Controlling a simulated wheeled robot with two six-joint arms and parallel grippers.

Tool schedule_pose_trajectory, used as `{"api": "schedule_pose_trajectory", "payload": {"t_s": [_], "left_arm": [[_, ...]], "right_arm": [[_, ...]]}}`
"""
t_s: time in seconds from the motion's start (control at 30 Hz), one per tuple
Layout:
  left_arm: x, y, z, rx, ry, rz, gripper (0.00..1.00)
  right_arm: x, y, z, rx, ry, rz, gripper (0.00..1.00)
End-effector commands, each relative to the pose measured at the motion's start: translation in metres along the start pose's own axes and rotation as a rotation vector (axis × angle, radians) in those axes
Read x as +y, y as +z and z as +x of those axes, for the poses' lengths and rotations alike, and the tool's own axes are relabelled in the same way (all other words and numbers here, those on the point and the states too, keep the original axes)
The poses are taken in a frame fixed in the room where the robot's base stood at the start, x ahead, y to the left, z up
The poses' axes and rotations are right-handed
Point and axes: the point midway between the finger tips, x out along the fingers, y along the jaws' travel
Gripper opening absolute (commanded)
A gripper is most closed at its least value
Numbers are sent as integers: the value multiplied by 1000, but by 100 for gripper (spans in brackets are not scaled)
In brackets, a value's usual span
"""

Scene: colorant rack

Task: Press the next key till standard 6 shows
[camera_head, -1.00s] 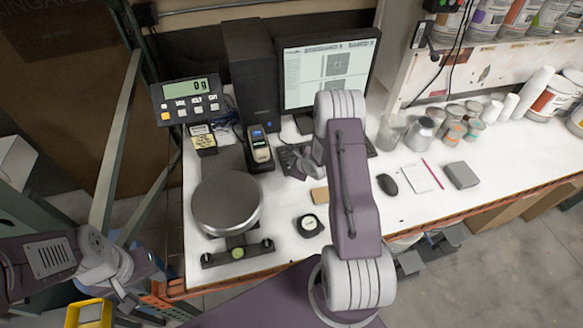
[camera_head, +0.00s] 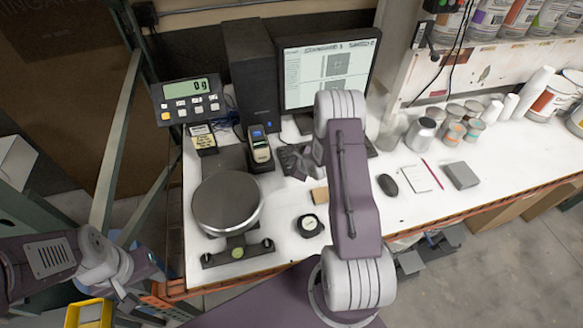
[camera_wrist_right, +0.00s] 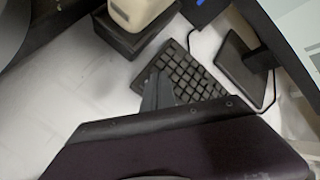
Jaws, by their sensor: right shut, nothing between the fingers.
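The monitor (camera_head: 327,72) stands at the back with a lit screen; a heading runs along its top, but its numbers are too small to read surely. The black keyboard (camera_wrist_right: 190,78) lies below it, mostly hidden by my right arm in the head view. My right gripper (camera_wrist_right: 157,90) is shut and empty, its dark fingertips at the keyboard's left part in the wrist view. Whether it touches a key I cannot tell. My left arm is at the lower left of the head view, and its gripper (camera_head: 133,305) is too unclear there to judge.
A scale with a round plate (camera_head: 228,203) and a display (camera_head: 188,101) reading 0 g stands left. A handheld device (camera_head: 260,146) sits on a dark box beside the keyboard. A mouse (camera_head: 388,185), notepad (camera_head: 418,178) and several cans (camera_head: 455,133) are right.

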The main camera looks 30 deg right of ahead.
Motion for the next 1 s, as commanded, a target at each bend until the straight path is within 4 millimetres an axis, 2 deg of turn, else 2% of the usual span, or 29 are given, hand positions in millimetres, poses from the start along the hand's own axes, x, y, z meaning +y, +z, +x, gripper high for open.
{"api": "schedule_pose_trajectory", "payload": {"t_s": [1.0], "left_arm": [[0,0,5,0,0,0,36]], "right_arm": [[6,-5,7,0,0,0,0]]}}
